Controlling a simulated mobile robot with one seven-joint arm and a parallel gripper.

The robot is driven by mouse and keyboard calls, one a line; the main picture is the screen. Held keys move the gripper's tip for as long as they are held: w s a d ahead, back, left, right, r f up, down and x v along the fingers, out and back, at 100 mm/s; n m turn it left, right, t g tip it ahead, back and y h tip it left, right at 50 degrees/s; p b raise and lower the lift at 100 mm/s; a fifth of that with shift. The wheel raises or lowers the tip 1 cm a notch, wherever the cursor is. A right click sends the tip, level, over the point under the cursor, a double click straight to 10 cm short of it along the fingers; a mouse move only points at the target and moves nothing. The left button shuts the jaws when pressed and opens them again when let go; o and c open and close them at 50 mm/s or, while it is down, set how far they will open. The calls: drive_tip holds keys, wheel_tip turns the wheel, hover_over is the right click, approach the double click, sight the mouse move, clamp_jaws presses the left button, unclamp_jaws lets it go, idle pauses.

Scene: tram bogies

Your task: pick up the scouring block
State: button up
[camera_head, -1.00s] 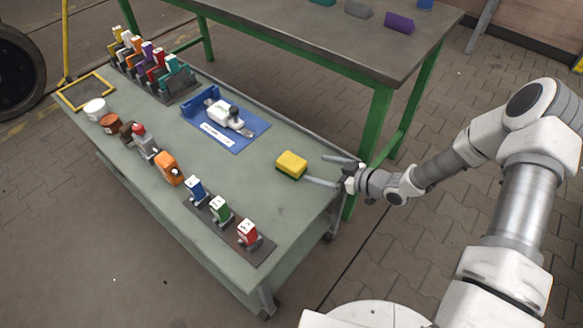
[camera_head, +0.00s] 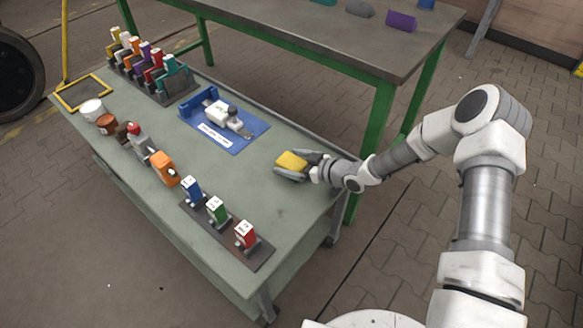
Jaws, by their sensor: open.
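The scouring block (camera_head: 291,160) is a yellow block with a darker lower layer. It lies on the green-grey bench top (camera_head: 262,200), near the bench's right end. My gripper (camera_head: 291,165) is open, with its fingers reaching along the block's far and near sides. The arm comes in from the right, low over the bench. Whether the fingers touch the block cannot be told.
A blue mat (camera_head: 225,130) with a white and grey tool lies behind left. Small blue, green and red items stand on a dark strip (camera_head: 258,252) in front. An orange item (camera_head: 164,168) stands further left. A green-legged table (camera_head: 340,38) stands behind.

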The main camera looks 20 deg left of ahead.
drive_tip(key=c, duration=1.3)
drive_tip(key=shift+r, duration=0.15)
